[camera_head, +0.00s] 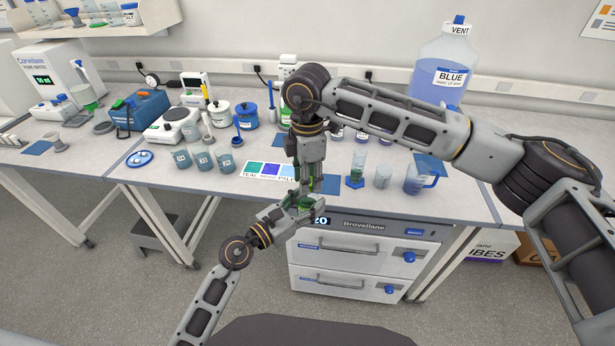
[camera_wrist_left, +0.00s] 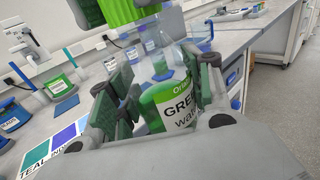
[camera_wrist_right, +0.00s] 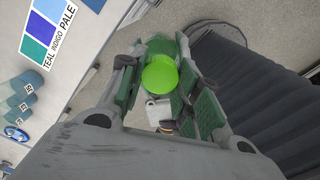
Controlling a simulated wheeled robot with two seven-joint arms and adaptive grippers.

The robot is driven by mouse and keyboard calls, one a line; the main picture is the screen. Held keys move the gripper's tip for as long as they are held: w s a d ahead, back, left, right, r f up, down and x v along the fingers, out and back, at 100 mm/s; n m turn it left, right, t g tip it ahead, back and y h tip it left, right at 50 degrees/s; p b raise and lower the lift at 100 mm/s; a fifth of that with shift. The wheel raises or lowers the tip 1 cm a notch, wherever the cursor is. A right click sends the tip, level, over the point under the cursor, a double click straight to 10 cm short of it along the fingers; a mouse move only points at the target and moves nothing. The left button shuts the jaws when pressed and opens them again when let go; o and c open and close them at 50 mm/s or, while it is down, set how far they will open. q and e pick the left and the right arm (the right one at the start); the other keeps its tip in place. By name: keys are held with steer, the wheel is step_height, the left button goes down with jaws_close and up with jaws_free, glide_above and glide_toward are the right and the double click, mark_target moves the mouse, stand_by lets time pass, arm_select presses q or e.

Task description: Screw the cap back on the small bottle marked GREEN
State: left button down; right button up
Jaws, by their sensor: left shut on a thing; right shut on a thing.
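The small GREEN bottle (camera_wrist_left: 172,104) is upright between the pads of my left gripper (camera_wrist_left: 150,105), its label facing the left wrist camera. Its pale neck is bare. My left gripper (camera_head: 291,208) is shut on the bottle in front of the bench's front edge. My right gripper (camera_head: 308,186) points down just above it, shut on a bright green cap (camera_wrist_right: 160,75). The cap also shows at the top of the left wrist view (camera_wrist_left: 122,11), apart from the neck. In the head view the fingers mostly hide bottle and cap.
A colour card (camera_head: 270,171) marked TEAL, INDIGO and PALE lies on the bench behind the grippers. Several beakers stand left of it. A cylinder (camera_head: 357,166), a cup (camera_head: 383,176) and a jug (camera_head: 415,180) stand right. Below is a drawer unit (camera_head: 345,265).

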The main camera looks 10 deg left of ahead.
steer(key=m, duration=0.2)
steer(key=shift+m, duration=0.4)
steer(key=shift+s+a+r+m, duration=0.15)
steer(key=shift+a+m, duration=0.35)
steer(key=shift+m, duration=0.7)
steer(key=shift+o, duration=0.2)
steer(key=shift+m, duration=0.3)
steer(key=shift+d+m, duration=0.45)
steer(key=shift+m, duration=0.25)
steer(key=shift+w, duration=0.2)
steer(key=o, duration=0.7)
steer(key=shift+c, duration=0.5)
steer(key=shift+n, duration=0.3)
